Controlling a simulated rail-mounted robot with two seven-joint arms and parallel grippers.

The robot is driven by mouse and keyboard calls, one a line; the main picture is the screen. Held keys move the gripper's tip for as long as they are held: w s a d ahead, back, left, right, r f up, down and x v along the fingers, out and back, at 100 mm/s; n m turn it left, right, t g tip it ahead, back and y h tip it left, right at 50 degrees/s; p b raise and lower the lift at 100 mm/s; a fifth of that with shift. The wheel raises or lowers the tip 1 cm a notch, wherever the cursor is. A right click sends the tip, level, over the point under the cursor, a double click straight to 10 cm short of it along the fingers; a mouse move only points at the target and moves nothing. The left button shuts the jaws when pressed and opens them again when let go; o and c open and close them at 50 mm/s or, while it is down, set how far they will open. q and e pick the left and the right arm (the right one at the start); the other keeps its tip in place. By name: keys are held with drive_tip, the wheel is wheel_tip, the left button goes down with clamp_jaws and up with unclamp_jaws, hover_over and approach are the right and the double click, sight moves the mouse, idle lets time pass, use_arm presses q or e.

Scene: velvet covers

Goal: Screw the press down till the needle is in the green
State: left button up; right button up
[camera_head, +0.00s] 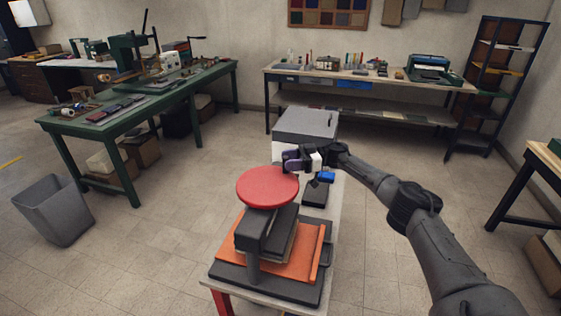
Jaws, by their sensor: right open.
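The press stands on a narrow pale table (340,205). It has a round red wheel (267,187) on top and a dark frame (262,233) below. An orange board (290,262) lies in the press on a dark base. My right arm comes in from the right, and its gripper (297,163) is open at the far right edge of the wheel. I cannot tell whether it touches the wheel. No needle or green zone can be made out. My left gripper is out of view.
A grey-topped box (306,123) stands behind the gripper on the same table. A green workbench (120,112) with tools is at the left, and another bench (360,76) is along the back wall. A grey bin (53,210) stands on the floor. Open floor lies on both sides.

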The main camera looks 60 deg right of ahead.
sight(280, 172)
drive_tip(key=shift+x, duration=1.6)
clamp_jaws()
